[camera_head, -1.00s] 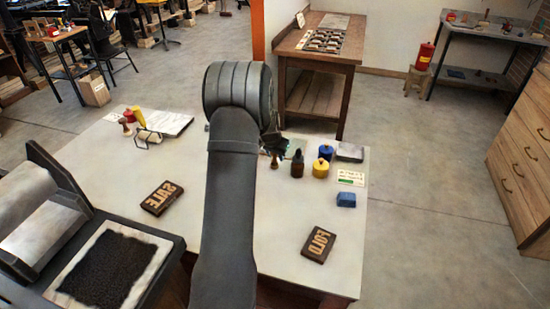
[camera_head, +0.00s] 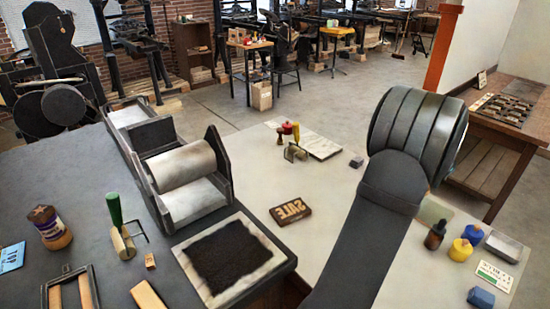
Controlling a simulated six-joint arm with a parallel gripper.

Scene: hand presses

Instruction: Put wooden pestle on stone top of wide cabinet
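My gripper is hidden behind my arm's thick dark grey joint, which stands over the right part of the pale table (camera_head: 335,215). A small brown wooden piece with a rounded top (camera_head: 280,138) stands upright at the pale table's far left; I cannot tell if it is the pestle. No other pestle shape shows clearly. A wide dark grey top (camera_head: 60,180) fills the left foreground; I cannot tell if it is the cabinet's stone top, and no cabinet front shows below it.
A wooden type block (camera_head: 290,211), dropper bottle (camera_head: 435,234) and yellow pot (camera_head: 461,250) are on the pale table.

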